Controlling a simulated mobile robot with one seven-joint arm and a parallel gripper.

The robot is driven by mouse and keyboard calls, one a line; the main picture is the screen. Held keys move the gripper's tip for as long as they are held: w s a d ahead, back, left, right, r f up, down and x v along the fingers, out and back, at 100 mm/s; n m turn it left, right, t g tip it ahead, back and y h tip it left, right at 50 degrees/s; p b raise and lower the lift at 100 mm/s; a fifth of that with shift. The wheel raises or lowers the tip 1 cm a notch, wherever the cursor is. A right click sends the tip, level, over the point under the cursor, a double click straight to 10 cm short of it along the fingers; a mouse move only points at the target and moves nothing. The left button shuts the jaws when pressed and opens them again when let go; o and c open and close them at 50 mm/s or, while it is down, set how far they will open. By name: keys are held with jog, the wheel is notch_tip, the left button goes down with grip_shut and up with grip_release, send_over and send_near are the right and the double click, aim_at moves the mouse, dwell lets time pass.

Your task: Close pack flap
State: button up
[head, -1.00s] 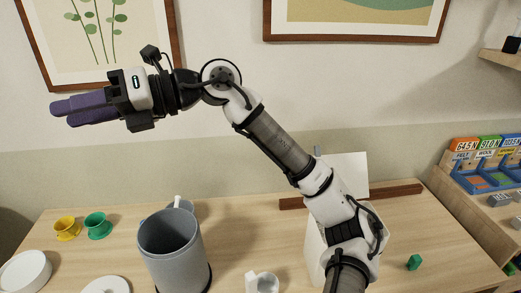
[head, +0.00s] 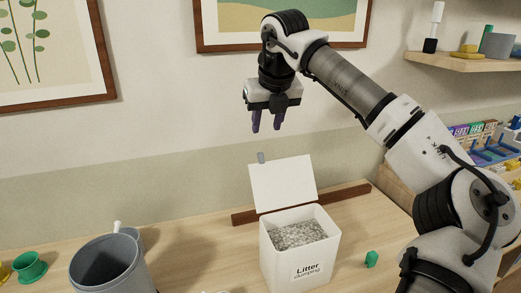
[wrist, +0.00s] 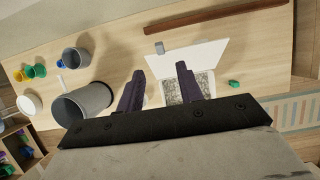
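The pack is a white box (head: 297,262) labelled "Litter clumping", filled with grey granules (head: 300,235), on the wooden table. Its white flap (head: 283,182) stands open, raised at the back and leaning slightly back. A small grey tab (head: 261,157) sticks up at the flap's top edge. My gripper (head: 266,122) hangs above and behind the flap, purple fingers pointing down, apart and empty. In the wrist view the fingers (wrist: 160,88) are spread, with the flap (wrist: 191,58) and the granules (wrist: 186,87) seen below them.
A dark wooden bar (head: 345,195) lies behind the box. A grey bin (head: 108,266) stands at left, with a green cup (head: 29,266) farther left. A small green block (head: 371,259) lies right of the box. Shelves stand at right.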

aim_at(261, 154)
jog(key=p+x, duration=0.1)
jog(key=x, duration=0.9)
jog(key=shift+a+p, duration=0.15)
jog(key=shift+p, duration=0.15)
grip_shut()
